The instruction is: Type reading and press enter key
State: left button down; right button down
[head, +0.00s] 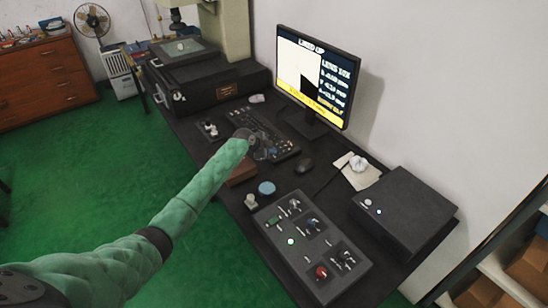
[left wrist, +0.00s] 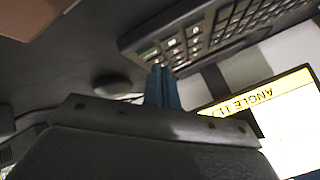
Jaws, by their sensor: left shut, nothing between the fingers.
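The keyboard (head: 262,128) lies on the dark bench below the monitor (head: 318,78). The monitor shows "LINED UP", "LENS 10X" and several number lines too small to read surely. In the left wrist view the keyboard (left wrist: 235,25) is at upper right, and part of the screen (left wrist: 270,115) reads "ANGLE 11" and more, cut off. My left gripper (head: 262,153) is over the keyboard's near right end. Its blue fingers (left wrist: 160,68) are shut and empty, tips at the edge of the keys. I cannot tell whether they touch. My right gripper is not in view.
A mouse (head: 304,165) lies right of the keyboard. A large instrument (head: 215,85) stands at the bench's left end.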

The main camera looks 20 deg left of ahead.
aim_at(272, 158)
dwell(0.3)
pick_arm(q)
jog(key=shift+f, duration=0.1)
jog(key=shift+f+b, duration=0.3)
jog(key=shift+b, duration=0.2)
jog(key=shift+f+b, duration=0.35)
jog(key=shift+b, duration=0.05)
dwell(0.6)
jog(key=shift+r, duration=0.2)
jog(key=shift+r+p, duration=0.3)
jog(key=shift+r, duration=0.25)
jog(key=shift+r, duration=0.1)
jog(key=shift+r+p, duration=1.15)
jog(key=shift+r, duration=1.3)
